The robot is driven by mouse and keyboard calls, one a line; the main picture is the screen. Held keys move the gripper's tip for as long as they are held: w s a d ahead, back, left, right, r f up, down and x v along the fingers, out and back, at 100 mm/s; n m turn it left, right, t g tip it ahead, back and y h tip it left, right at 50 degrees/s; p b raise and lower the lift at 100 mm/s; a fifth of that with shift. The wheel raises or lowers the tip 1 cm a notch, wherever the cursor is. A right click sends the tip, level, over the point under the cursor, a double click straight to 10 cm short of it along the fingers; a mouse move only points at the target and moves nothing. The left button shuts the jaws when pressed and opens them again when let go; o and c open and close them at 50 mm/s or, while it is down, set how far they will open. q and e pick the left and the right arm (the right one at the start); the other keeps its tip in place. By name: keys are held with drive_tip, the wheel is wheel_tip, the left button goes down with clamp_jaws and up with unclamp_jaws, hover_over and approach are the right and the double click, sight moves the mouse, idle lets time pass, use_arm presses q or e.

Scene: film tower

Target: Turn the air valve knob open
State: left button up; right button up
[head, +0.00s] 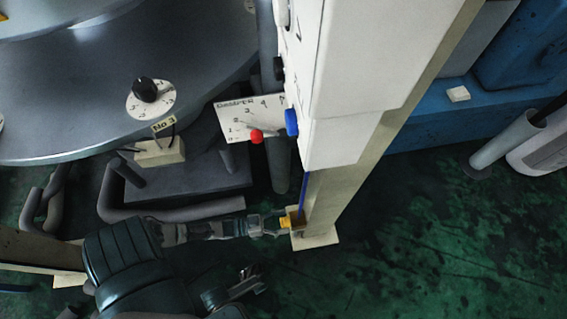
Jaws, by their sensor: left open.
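A round blue knob (291,122) sticks out from the left side of the white upright cabinet (345,75), and a black knob (279,68) sits above it. No readable label marks either as the air valve, and I cannot tell how far either is turned. A thin blue tube (304,195) runs below the cabinet to a yellow fitting (286,222) near the post's foot. My left gripper (252,282) is at the bottom of the view, below and left of the blue knob and well apart from it. It is open, with nothing seen between its fingers. My right gripper is out of view.
A white DAMPER plate (246,108) with a red knob (256,137) lies just left of the blue knob. A grey round machine top (60,90) carries a black dial (146,89). Grey pipes (180,213) run below it. The green floor at lower right is clear.

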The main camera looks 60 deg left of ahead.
use_arm(q)
drive_tip(key=shift+d+r, duration=0.1)
drive_tip(key=shift+d, duration=0.2)
drive_tip(key=shift+a, duration=0.2)
drive_tip(key=c, duration=1.1)
drive_tip(key=shift+m, duration=0.4)
drive_tip(key=m, duration=0.4)
drive_tip(key=shift+p, duration=0.35)
drive_tip(key=m, duration=0.8)
drive_tip(key=shift+s+d+m+y, duration=0.1)
drive_tip(key=shift+d+m+y, duration=0.05)
drive_tip(key=shift+m+y, duration=0.2)
drive_tip(key=shift+c, duration=0.2)
drive_tip(key=m, duration=0.4)
drive_tip(key=shift+f, duration=0.2)
drive_tip(key=shift+d, duration=0.1)
